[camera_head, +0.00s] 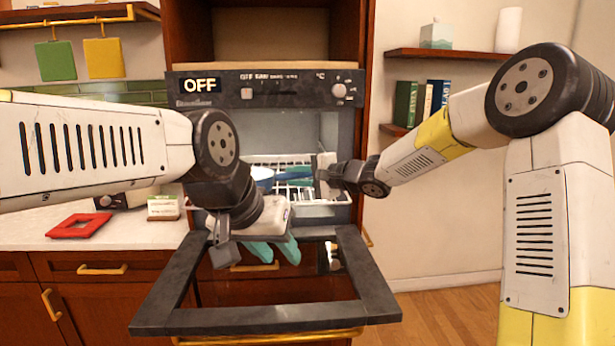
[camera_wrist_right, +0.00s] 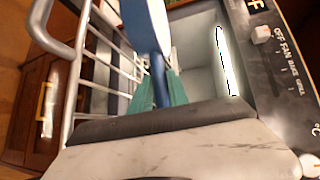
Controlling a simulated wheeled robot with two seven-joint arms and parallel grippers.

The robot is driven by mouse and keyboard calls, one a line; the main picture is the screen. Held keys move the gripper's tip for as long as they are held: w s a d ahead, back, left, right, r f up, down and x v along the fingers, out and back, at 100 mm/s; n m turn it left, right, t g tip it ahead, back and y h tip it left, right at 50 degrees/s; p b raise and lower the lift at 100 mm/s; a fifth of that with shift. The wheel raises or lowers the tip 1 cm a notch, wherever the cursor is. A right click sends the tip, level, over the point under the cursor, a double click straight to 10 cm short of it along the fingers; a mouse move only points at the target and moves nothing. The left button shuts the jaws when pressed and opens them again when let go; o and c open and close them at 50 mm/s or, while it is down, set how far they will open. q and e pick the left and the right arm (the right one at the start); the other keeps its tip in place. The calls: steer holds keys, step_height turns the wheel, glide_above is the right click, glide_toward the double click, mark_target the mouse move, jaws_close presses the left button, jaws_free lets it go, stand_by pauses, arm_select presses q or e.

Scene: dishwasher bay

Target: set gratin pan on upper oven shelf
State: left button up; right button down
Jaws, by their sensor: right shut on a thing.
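The blue gratin pan (camera_head: 262,180) is in the oven opening, among the wires of the white upper shelf (camera_head: 325,192); I cannot tell whether it rests on the wires. My right gripper (camera_head: 298,174) is at the right of the opening. In the right wrist view its teal fingers (camera_wrist_right: 157,92) are closed on the pan's blue handle (camera_wrist_right: 146,30), with the shelf wires (camera_wrist_right: 115,60) to the left. My left gripper (camera_head: 275,251) points down over the open door, its teal fingers apart and empty. My left arm hides part of the opening's left side.
The oven door (camera_head: 265,318) is folded down in front. The control panel (camera_head: 270,88) reads OFF above the opening. Wall shelves (camera_head: 440,54) stand at right.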

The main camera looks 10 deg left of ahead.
steer(key=shift+r, duration=0.1)
steer(key=c, duration=1.7)
jaws_free()
steer(key=shift+f, duration=0.2)
steer(key=o, duration=0.4)
steer(key=shift+o, duration=0.2)
